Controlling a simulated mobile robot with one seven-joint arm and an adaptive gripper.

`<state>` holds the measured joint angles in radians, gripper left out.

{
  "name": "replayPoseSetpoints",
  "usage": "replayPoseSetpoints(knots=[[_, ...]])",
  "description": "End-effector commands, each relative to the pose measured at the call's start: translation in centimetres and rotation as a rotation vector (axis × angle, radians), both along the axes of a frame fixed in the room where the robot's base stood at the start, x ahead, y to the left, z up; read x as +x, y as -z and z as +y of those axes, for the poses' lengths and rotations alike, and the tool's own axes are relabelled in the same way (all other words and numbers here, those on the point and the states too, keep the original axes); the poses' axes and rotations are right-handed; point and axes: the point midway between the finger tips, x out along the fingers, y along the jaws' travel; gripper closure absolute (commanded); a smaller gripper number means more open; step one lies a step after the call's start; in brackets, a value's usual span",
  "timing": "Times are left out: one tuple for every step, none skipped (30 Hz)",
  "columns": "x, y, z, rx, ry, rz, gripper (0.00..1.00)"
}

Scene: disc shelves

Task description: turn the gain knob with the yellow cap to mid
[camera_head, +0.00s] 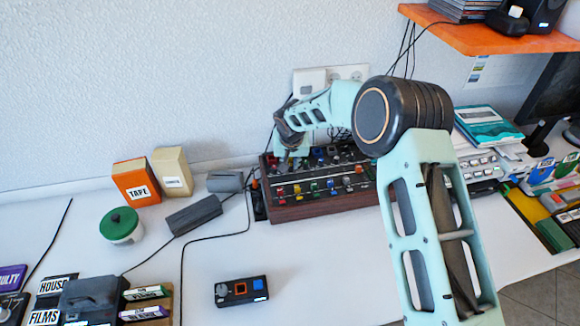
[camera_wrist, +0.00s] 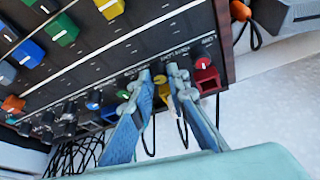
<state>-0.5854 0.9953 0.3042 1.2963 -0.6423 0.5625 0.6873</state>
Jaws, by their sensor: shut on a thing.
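The mixer (camera_head: 322,210) is a dark panel with wooden sides and rows of coloured knobs, on the white table at centre. In the wrist view its panel (camera_wrist: 150,50) fills the upper left. The gain knob with the yellow cap (camera_wrist: 160,80) shows between my fingertips, near the panel's edge. My gripper (camera_wrist: 163,85) is shut on this knob, a finger on each side. A finger hides part of the cap, and its pointer setting is hard to read. In the head view my gripper (camera_head: 291,152) is over the mixer's back left, and the knob cannot be made out.
A red knob (camera_wrist: 205,77) stands close to the right finger, and a blue knob (camera_wrist: 93,100) lies left of the left finger. Cables hang behind the mixer. A grey adapter (camera_head: 194,215) and a small black device (camera_head: 241,291) lie on the table.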

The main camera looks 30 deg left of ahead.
Motion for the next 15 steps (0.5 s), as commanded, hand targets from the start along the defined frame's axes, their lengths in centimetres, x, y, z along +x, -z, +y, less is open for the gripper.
replayPoseSetpoints(knots=[[0.06,0.19,-0.1,0.002,-0.04,0.001,1.0],[0.11,0.17,-0.18,0.002,-0.068,0.001,1.0],[0.08,0.16,-0.18,0.002,-0.106,0.002,1.0],[0.08,0.14,-0.18,0.002,-0.133,0.002,1.0],[0.15,0.13,-0.24,0.002,-0.162,0.002,1.0],[0.12,0.09,-0.2,0.003,-0.2,0.003,1.0],[0.16,0.09,-0.24,0.003,-0.228,0.003,1.0],[0.17,0.09,-0.25,0.003,-0.257,0.003,1.0],[0.17,0.09,-0.26,0.003,-0.295,0.003,1.0],[0.19,0.1,-0.29,0.003,-0.322,0.004,1.0],[0.16,0.1,-0.25,0.003,-0.352,0.004,1.0],[0.23,0.12,-0.33,0.003,-0.388,0.004,1.0],[0.22,0.08,-0.27,0.004,-0.418,0.003,1.0],[0.27,0.07,-0.29,0.004,-0.446,0.003,1.0],[0.29,0.05,-0.27,0.004,-0.484,0.002,1.0]])
